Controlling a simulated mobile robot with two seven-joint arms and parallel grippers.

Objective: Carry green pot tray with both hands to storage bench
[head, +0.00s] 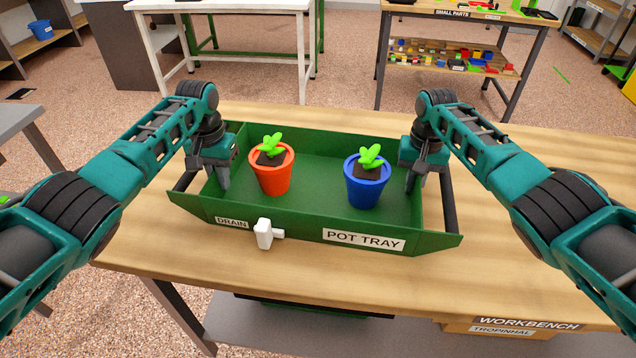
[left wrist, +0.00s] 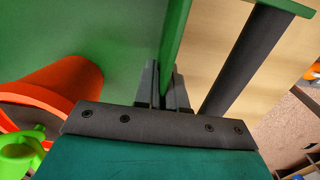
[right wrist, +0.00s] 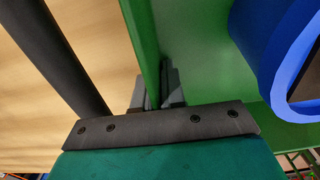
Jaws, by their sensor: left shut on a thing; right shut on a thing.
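The green pot tray (head: 318,170) is on or just over the wooden workbench top, level as far as I see; I cannot tell whether it touches. An orange pot (head: 271,178) and a blue pot (head: 366,190), each with a green seedling, stand upright in it. A white drain tap (head: 265,234) sticks out of its front wall. My left gripper (head: 222,178) is shut on the tray's left end wall (left wrist: 176,35), inside the dark handle bar (left wrist: 240,60). My right gripper (head: 411,180) is shut on the right end wall (right wrist: 143,40), beside the other bar (right wrist: 60,60).
The workbench top (head: 520,240) is bare around the tray. Beyond a speckled floor aisle stand a white table (head: 250,5) and a small-parts bench (head: 460,20) with coloured bins. A grey table (head: 20,120) stands at left. A labelled box (head: 510,327) sits low at the front.

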